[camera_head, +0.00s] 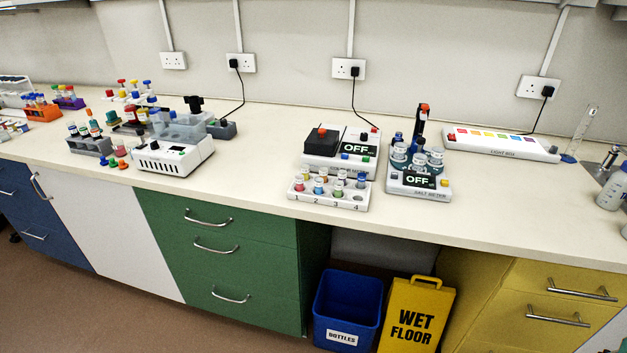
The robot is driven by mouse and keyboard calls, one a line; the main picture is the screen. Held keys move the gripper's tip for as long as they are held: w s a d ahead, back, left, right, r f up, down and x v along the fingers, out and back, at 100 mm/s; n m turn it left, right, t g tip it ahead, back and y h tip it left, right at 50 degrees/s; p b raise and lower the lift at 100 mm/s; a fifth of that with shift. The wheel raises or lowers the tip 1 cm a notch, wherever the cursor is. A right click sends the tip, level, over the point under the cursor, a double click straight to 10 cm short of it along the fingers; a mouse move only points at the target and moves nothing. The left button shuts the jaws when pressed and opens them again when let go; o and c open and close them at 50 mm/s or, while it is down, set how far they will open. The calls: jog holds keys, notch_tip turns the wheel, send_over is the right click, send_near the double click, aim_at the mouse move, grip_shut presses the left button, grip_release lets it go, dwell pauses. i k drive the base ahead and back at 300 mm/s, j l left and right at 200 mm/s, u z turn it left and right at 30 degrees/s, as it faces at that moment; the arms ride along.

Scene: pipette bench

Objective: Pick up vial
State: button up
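Several small vials with coloured caps or contents stand in a white rack (328,201) numbered 1 to 4 near the bench's front edge. A blue-topped vial (361,181) stands at the back right of the rack. More small vials stand in a grey rack (97,147) at the left, with others lying loose nearby. Which vial the task means cannot be told. My gripper is not in view.
An OFF-display device (313,159) stands behind the numbered rack. A white machine (172,160) stands left. Bench between this machine and the rack is clear.

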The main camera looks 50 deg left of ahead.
aim_at(299, 178)
jog(key=u, duration=2.1)
jog(key=j, duration=0.1)
